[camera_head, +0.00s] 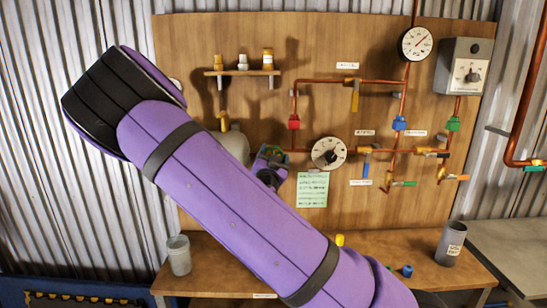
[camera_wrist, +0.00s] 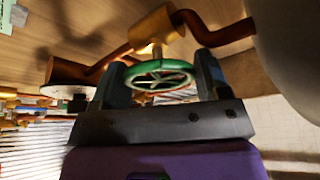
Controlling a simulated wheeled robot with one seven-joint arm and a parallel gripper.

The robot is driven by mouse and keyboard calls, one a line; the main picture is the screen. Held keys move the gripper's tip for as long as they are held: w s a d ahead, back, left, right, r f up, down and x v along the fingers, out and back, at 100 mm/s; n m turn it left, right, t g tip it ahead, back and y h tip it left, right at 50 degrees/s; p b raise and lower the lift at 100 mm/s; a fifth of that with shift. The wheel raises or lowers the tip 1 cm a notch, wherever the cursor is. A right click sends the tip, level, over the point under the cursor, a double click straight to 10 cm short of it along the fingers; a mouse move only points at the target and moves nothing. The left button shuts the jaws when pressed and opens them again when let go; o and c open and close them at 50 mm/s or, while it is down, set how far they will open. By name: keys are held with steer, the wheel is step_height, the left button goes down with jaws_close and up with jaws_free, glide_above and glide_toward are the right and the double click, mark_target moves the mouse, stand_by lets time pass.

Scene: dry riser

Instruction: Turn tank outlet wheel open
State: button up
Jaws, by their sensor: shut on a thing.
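The tank outlet wheel (camera_wrist: 158,76) is a green spoked handwheel on a brass valve body (camera_wrist: 156,32) with copper pipe on both sides, seen in the wrist view. My gripper (camera_wrist: 160,80) has one finger on each side of the wheel and is shut on its rim. In the head view my gripper (camera_head: 271,162) is at the board, just left of the lower round gauge. The wheel is mostly hidden there by my gripper. The pale tank (camera_head: 236,142) is partly hidden behind my purple arm; a pale rounded surface (camera_wrist: 295,45) fills the wrist view's right side.
A round gauge (camera_head: 328,153) and a green note sheet (camera_head: 312,189) are close right of my gripper. Copper pipes with coloured valves run across the board's right half. A shelf (camera_head: 242,72) with small bottles is above. A grey cup (camera_head: 179,255) stands on the bench.

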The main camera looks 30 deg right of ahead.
steer(key=o, duration=0.9)
steer(key=v, duration=1)
steer(key=shift+s+a, duration=0.3)
steer(key=shift+f, duration=0.15)
